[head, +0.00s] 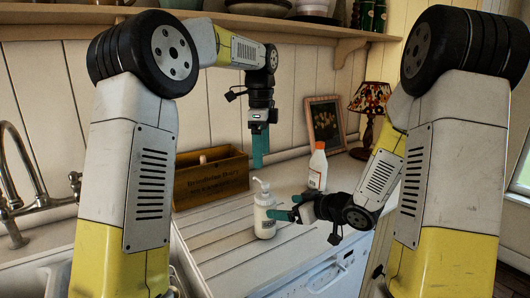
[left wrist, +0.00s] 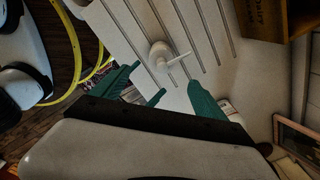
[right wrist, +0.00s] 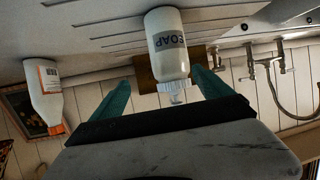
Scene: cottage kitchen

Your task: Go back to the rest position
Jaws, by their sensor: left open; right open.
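My left gripper (head: 260,147) is open and empty, pointing down above the counter behind the soap bottle. Its teal fingers (left wrist: 160,90) also show in the left wrist view, with the soap bottle's white pump top (left wrist: 162,56) beyond them. My right gripper (head: 284,206) is low over the counter, just right of the white soap bottle (head: 264,212). Its fingers (right wrist: 160,88) are open, and the upright bottle (right wrist: 167,45) appears between or just beyond them in the right wrist view. I cannot tell whether a finger touches it.
A white bottle with an orange label (head: 317,168) stands behind the right gripper. A wooden box (head: 211,181), a picture frame (head: 325,124) and a lamp (head: 369,105) stand along the wall. A shelf (head: 300,26) runs above; a faucet (head: 28,165) is at left.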

